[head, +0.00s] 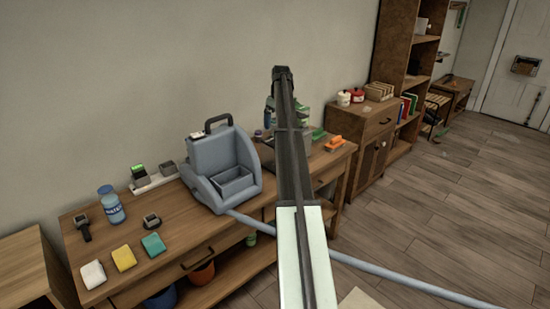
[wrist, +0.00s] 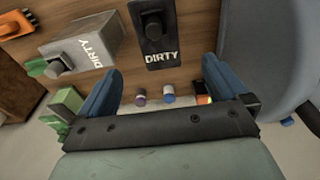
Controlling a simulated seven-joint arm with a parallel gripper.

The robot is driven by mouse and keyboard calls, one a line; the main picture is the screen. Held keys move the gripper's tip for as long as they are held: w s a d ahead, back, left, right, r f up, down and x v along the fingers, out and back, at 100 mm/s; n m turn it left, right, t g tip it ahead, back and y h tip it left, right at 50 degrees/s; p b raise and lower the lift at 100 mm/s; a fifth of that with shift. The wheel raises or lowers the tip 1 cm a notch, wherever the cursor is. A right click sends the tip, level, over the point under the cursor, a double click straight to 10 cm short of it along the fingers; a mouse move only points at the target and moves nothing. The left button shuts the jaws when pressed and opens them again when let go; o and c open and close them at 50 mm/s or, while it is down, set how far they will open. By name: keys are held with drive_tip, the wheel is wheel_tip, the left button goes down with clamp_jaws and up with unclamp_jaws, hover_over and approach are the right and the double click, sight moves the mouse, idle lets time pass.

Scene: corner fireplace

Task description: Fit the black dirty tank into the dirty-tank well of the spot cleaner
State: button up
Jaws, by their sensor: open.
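The black dirty tank (wrist: 154,48), with a dark round knob on top and white DIRTY lettering, stands on the wooden table in the wrist view. My gripper (wrist: 160,76) is open and empty, its two blue fingers apart, with the black tank ahead of the gap and no contact visible. A grey tank (wrist: 80,42), also marked DIRTY, stands left of it. The blue-grey spot cleaner (head: 208,155) stands on the table in the head view, an open recess (head: 236,185) in its front. It also fills the right of the wrist view (wrist: 270,45). My arm largely hides the tanks in the head view.
A water bottle (head: 111,205), sponges (head: 123,258) and small gadgets lie left of the cleaner. An orange brush (head: 335,143) lies at the table's right end. A blue-grey hose (head: 370,266) runs from the cleaner across to the right. Small bottles (wrist: 168,94) show near my fingers.

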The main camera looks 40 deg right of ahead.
drive_tip(key=f, duration=0.8)
drive_tip(key=w+f, duration=0.1)
drive_tip(key=f, duration=0.3)
drive_tip(key=shift+d+f, duration=0.1)
drive_tip(key=shift+f, duration=0.05)
drive_tip(key=c, duration=1.3)
